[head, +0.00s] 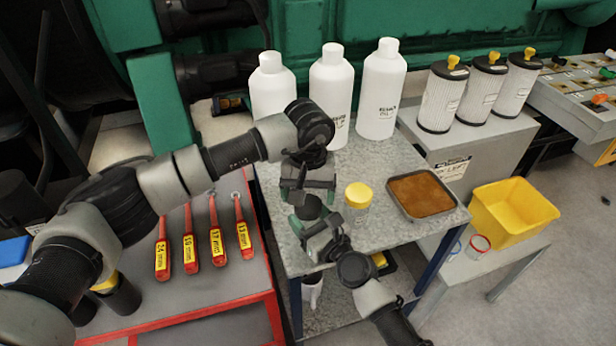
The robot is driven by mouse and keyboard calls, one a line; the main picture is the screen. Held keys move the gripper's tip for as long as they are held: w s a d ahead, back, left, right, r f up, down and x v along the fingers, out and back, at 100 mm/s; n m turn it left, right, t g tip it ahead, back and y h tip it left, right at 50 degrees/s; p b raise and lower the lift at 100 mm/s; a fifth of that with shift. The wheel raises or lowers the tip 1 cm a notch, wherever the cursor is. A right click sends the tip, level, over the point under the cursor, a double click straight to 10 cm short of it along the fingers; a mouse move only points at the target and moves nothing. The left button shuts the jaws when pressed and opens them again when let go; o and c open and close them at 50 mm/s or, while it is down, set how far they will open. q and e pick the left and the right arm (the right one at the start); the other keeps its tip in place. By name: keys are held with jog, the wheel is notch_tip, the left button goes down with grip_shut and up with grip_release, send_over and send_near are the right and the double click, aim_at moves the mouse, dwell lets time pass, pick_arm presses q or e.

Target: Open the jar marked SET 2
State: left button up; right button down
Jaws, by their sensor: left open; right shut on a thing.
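Both my grippers meet over the left part of the grey table. My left gripper (308,190) points down, open, just above a small dark round-topped thing (311,207). My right gripper (308,226) comes from the front and is shut on that thing. The fingers hide most of it, so I cannot tell whether it is a jar, and no mark on it shows. A clear jar with a yellow lid (358,196) stands upright on the table just to the right, apart from both grippers. Its label is too small to read.
A metal tray (449,211) of brown liquid lies right of the yellow-lidded jar. White bottles (380,95) stand behind. A yellow bin (512,213) and a red-lidded jar (478,245) are further right. Red-handled wrenches (190,240) lie on the left cart.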

aim_at(308, 206)
pick_arm(q)
jog(key=shift+f, duration=1.25)
jog(key=c, duration=1)
jog(key=shift+c, duration=0.2)
